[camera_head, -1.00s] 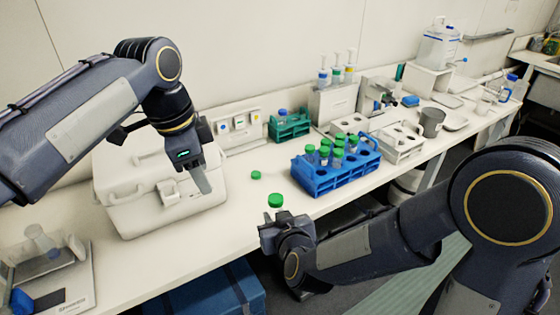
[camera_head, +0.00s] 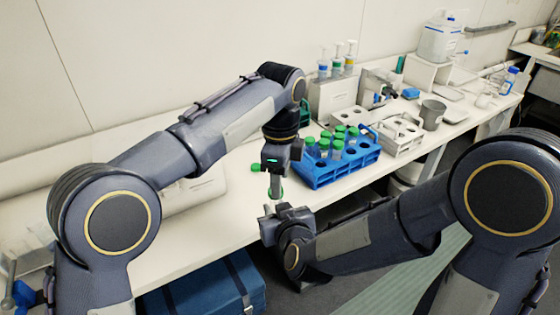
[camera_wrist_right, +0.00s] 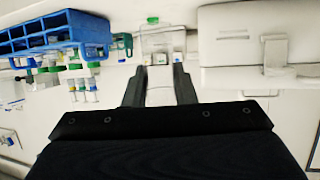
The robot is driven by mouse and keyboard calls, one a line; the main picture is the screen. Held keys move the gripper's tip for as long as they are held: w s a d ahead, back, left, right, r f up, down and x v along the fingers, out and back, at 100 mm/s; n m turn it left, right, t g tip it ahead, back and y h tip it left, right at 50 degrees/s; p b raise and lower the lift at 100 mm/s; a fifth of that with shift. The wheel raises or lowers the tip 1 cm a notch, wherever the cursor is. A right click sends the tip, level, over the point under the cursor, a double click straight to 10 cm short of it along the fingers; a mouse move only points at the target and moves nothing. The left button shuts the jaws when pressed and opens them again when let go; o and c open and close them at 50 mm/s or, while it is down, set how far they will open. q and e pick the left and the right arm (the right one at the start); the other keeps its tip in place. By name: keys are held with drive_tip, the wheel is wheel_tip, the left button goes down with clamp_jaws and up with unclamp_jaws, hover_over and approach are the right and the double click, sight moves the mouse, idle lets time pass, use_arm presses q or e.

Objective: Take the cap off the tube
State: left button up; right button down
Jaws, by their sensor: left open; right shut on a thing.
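My right gripper (camera_head: 284,212) is shut on a tube and holds it in front of the bench edge; the tube's body is hard to make out. A bit of the green cap (camera_head: 281,193) shows above the right gripper, mostly hidden by a left finger. My left gripper (camera_head: 276,183) is open, pointing down, with its fingers at the cap. I cannot tell whether they touch it. In the right wrist view the right gripper (camera_wrist_right: 159,90) has its two fingers around a pale thing. The left gripper is not clear there.
A loose green cap (camera_head: 256,167) lies on the bench behind the left gripper. A blue rack (camera_head: 318,181) with several green-capped tubes stands to the right. A white box (camera_wrist_right: 228,45) is seen in the right wrist view; my left arm hides most of it in the head view.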

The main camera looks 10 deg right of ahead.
use_arm(q)
drive_tip(key=shift+f, duration=1)
drive_tip(key=shift+w, duration=0.15)
drive_tip(key=c, duration=1)
drive_tip(key=n, duration=0.4)
drive_tip(key=shift+w+a+n, duration=0.15)
drive_tip(key=shift+w+n, duration=0.05)
drive_tip(key=shift+n, duration=0.2)
drive_tip(key=n, duration=0.5)
drive_tip(key=shift+w+r, duration=0.1)
drive_tip(key=n, duration=0.5)
drive_tip(key=shift+w+a, duration=0.1)
drive_tip(key=shift+a, duration=0.15)
drive_tip(key=n, duration=0.4)
drive_tip(key=shift+a, duration=0.15)
